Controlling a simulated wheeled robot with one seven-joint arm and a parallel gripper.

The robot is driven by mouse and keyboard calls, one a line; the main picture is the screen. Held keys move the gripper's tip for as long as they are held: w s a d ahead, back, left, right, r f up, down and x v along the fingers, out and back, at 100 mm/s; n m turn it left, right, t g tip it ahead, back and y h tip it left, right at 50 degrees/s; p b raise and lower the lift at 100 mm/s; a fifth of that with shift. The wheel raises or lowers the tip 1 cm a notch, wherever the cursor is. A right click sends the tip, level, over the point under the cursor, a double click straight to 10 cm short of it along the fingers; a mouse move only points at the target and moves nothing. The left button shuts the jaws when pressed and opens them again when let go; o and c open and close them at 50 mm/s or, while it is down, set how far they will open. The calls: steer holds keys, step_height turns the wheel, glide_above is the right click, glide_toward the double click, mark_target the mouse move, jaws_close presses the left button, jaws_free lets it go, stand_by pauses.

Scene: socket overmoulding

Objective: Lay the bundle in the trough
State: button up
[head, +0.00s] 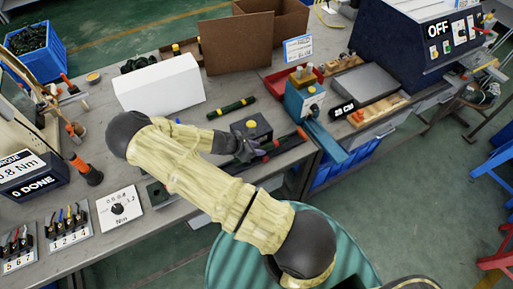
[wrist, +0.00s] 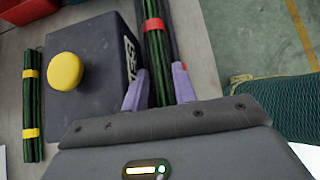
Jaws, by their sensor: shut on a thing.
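My gripper (wrist: 159,84), with purple fingertips, is shut on a dark green bundle (wrist: 151,58) with red bands. In the head view the bundle (head: 288,139) lies slantwise just right of my gripper (head: 256,151), beside the dark block. The bundle's near end is hidden behind my gripper in the wrist view.
A dark block (wrist: 88,62) with a yellow knob stands close left of my gripper. A second green bundle (wrist: 32,120) with yellow bands lies beyond it. A white box (head: 160,88), cardboard box (head: 238,43) and blue device (head: 305,98) stand farther back.

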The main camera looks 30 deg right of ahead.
steer(key=shift+f+b, duration=0.45)
steer(key=shift+f, duration=0.2)
steer(key=o, duration=1.1)
steer(key=shift+r, duration=0.1)
steer(key=shift+w+a+r, duration=0.1)
steer(key=shift+w, duration=0.05)
steer(key=shift+a+r, duration=0.15)
steer(key=shift+r, duration=0.05)
steer(key=b+v, duration=0.2)
steer(key=v, duration=1.4)
steer(key=shift+s+a, duration=0.3)
